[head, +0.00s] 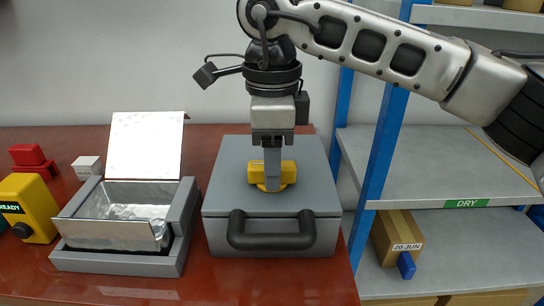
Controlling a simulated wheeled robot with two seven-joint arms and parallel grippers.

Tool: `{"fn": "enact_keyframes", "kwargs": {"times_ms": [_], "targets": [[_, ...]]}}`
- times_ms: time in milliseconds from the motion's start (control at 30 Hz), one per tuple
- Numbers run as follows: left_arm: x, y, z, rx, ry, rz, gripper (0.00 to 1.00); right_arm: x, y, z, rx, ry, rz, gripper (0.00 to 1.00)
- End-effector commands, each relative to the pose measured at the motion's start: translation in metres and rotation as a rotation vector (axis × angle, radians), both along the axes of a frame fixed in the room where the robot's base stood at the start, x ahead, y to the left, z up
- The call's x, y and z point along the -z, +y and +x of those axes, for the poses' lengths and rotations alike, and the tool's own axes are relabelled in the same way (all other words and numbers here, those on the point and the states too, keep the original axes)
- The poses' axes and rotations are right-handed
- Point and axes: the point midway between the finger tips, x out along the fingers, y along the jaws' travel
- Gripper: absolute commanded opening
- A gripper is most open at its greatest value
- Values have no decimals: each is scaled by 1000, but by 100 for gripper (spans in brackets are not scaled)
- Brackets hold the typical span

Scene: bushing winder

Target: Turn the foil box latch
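A grey box (222,192) with a shut lid stands on the red-brown table, with a black handle (271,241) on its front. A yellow latch (288,172) sits on top of its lid, its bar lying left to right. My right gripper (272,178) points straight down at the middle of the latch. One finger shows in front of the yellow bar; the other finger is hidden, so I cannot tell whether they grip it. My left gripper is not in view.
An open grey container (182,232) with foil inside and its lid (146,145) raised stands to the left. Further left are a yellow box (28,205) and a red block (31,160). A blue-framed shelf (440,165) with a carton (397,238) stands at the right.

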Motion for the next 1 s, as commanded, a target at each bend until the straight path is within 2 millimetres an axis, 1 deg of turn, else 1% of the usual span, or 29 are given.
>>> {"fn": "enact_keyframes", "kwargs": {"times_ms": [167, 267, 367, 600, 733, 900, 1000], "targets": [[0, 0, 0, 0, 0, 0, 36, -3, 0, 0, 1, -1, 1, 45], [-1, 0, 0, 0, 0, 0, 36, -13, 0, 0, 2, -3, 1, 45], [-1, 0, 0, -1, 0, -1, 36, -31, 1, 0, 2, -3, 2, 45], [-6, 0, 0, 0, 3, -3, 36, -91, 1, 0, 1, -4, 2, 45], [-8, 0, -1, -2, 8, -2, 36, -121, 1, 0, 2, -3, 1, 45], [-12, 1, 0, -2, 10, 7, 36, -149, 0, 0, 2, -3, -1, 45], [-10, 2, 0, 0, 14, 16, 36, -156, 0, 0, 0, -1, 0, 45]]}}
